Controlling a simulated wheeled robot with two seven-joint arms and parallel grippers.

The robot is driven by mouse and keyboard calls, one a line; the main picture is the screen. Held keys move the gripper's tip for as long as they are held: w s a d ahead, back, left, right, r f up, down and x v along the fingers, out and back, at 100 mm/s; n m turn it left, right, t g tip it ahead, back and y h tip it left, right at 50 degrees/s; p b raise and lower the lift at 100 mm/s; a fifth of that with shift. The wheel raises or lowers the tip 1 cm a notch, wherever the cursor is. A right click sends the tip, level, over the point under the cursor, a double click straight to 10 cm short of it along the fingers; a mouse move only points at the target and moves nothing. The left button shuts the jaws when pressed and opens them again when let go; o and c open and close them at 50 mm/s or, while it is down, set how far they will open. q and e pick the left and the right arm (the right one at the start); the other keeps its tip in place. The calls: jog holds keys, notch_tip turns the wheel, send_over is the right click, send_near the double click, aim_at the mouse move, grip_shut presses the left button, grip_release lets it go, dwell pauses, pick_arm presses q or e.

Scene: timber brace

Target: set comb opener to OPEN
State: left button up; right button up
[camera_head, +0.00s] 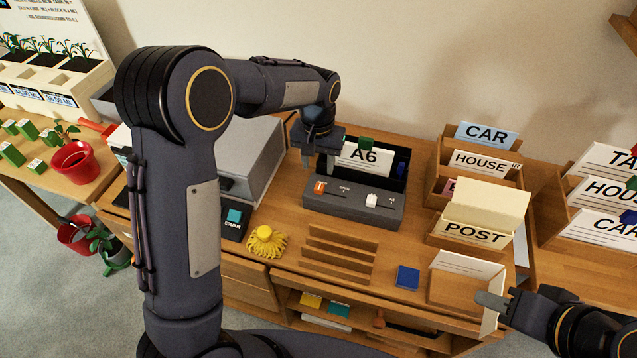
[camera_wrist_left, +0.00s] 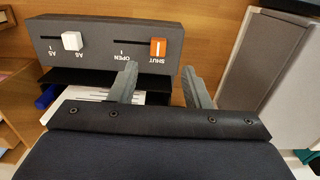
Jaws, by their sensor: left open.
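The comb opener (camera_head: 352,203) is a dark grey box on the wooden desk, with two slots on its sloped face. Its orange slider (camera_head: 319,187) sits at the left end of its slot, by the word SHUT in the left wrist view (camera_wrist_left: 158,48). The OPEN label is at the slot's other end. A white slider (camera_head: 371,200) sits in the second slot. My left gripper (camera_head: 319,165) is open just above and behind the orange slider. In the wrist view its fingertips (camera_wrist_left: 159,68) are spread either side of it, apart from it. My right gripper (camera_head: 492,301) is at lower right, jaws unclear.
An A6 card (camera_head: 364,158) stands in the opener's rear bay. A grey machine (camera_head: 250,150) is close left. A yellow tassel (camera_head: 266,242), slotted wooden rack (camera_head: 338,256) and blue block (camera_head: 408,278) lie in front. Card holders (camera_head: 474,236) stand right.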

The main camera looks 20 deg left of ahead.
aim_at(320, 187)
pick_arm(q)
jog(key=f, duration=0.8)
jog(key=shift+d, duration=0.2)
jog(key=shift+c, duration=0.2)
grip_shut()
